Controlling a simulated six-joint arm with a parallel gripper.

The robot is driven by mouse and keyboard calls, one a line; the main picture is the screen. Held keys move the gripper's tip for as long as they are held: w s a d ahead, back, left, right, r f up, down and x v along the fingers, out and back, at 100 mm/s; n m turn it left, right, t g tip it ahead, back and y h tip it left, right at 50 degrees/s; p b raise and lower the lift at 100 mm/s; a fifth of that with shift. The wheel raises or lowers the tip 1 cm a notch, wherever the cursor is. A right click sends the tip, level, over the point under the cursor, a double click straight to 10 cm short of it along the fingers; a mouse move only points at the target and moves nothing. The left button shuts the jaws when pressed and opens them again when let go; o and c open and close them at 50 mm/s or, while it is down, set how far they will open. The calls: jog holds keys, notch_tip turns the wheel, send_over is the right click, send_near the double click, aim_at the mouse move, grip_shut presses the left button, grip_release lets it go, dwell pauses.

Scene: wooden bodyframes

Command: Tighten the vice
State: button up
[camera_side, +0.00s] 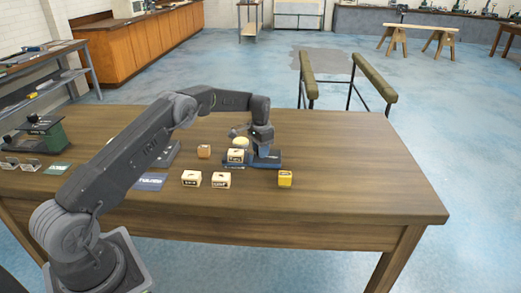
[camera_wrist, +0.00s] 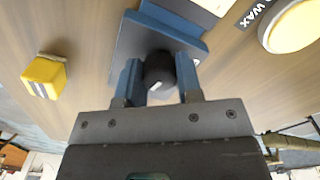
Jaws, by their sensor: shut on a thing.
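The vice (camera_side: 270,164) is a small blue and grey piece on the table, right of the middle in the side view. In the wrist view its blue body (camera_wrist: 178,28) fills the top centre. A round black knob (camera_wrist: 158,70) with a pale mark stands out from it towards me. My gripper (camera_side: 264,146) points down at the vice. In the wrist view its two blue fingers (camera_wrist: 159,82) sit on either side of the knob, shut on it. The inside of the vice's jaws is hard to make out.
A yellow block (camera_side: 285,178) stands right of the vice. Pale blocks (camera_side: 191,178) (camera_side: 221,180) (camera_side: 236,156) and an orange-brown block (camera_side: 204,151) stand to its left. A wax tin (camera_wrist: 294,26) lies close by. The table's right end (camera_side: 375,190) is clear.

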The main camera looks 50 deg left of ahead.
dwell(0.3)
jog(key=o, duration=0.9)
jog(key=shift+o, duration=0.2)
notch_tip(320, 180, up, 14)
